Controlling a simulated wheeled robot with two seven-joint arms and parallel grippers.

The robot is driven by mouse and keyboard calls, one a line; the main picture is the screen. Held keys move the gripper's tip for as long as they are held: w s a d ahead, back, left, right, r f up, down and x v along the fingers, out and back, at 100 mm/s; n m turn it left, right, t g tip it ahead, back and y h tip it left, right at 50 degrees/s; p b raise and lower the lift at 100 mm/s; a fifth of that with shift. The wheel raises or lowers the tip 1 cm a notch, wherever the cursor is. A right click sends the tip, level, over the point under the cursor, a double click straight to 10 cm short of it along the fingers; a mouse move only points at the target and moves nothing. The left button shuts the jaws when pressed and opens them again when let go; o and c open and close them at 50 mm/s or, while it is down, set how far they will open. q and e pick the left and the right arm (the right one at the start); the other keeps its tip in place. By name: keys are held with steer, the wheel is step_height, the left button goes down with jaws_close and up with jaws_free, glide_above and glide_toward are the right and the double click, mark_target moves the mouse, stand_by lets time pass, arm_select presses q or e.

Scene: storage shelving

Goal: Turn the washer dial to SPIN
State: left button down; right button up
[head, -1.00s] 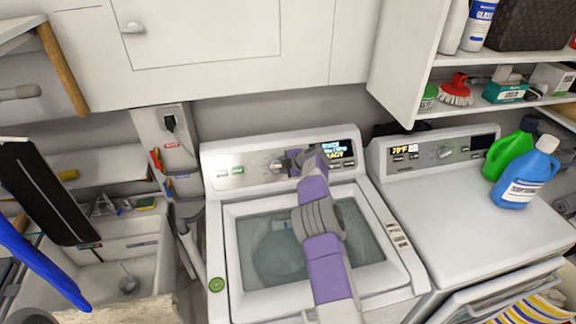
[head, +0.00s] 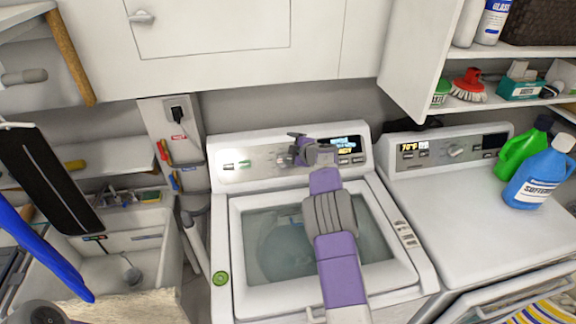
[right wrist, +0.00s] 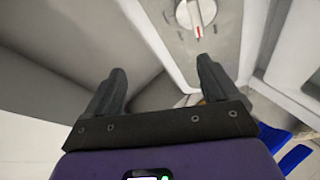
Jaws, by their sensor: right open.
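The washer (head: 222,240) stands in the middle of the head view, with its control panel (head: 235,170) along the back. My right gripper (head: 290,148) is in front of that panel, left of the lit display (head: 345,145). The gripper largely hides the dial area in the head view. In the right wrist view, the round pale dial (right wrist: 196,12) with a red pointer line is at the top edge, partly cut off. The right gripper's two dark fingers (right wrist: 160,65) are apart and empty there, and the dial lies beyond the right fingertip. My left gripper does not show.
A dryer (head: 450,200) stands to the right with a blue bottle (head: 540,180) and a green bottle (head: 517,155) on top. An open shelf (head: 500,102) is above it. A sink (head: 130,255) is at left. White cabinets (head: 215,60) hang above the washer.

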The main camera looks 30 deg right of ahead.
steer(key=s+a+f+m+h+b, duration=0.3)
steer(key=f+m+h+b, duration=0.25)
steer(key=m+b, duration=0.8)
arm_select(q)
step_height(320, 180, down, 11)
steer(key=p, duration=0.3)
steer(key=shift+p, duration=0.3)
arm_select(e)
steer(key=shift+w+d+f+m+y, duration=0.1)
steer(key=shift+w+d+f+m, duration=0.4)
steer(key=shift+w, duration=0.55)
steer(key=shift+w+d+f+m+y, duration=0.1)
steer(key=shift+w+d+f+m, duration=0.15)
steer(key=shift+w+f+m, duration=0.45)
steer(key=shift+w+d+f+m+y, duration=0.1)
steer(key=shift+w+d+f+m, duration=0.4)
steer(key=shift+w, duration=0.9)
steer(key=shift+a+r, duration=0.1)
steer(key=shift+r, duration=0.1)
steer(key=shift+c, duration=0.3)
steer(key=c, duration=1)
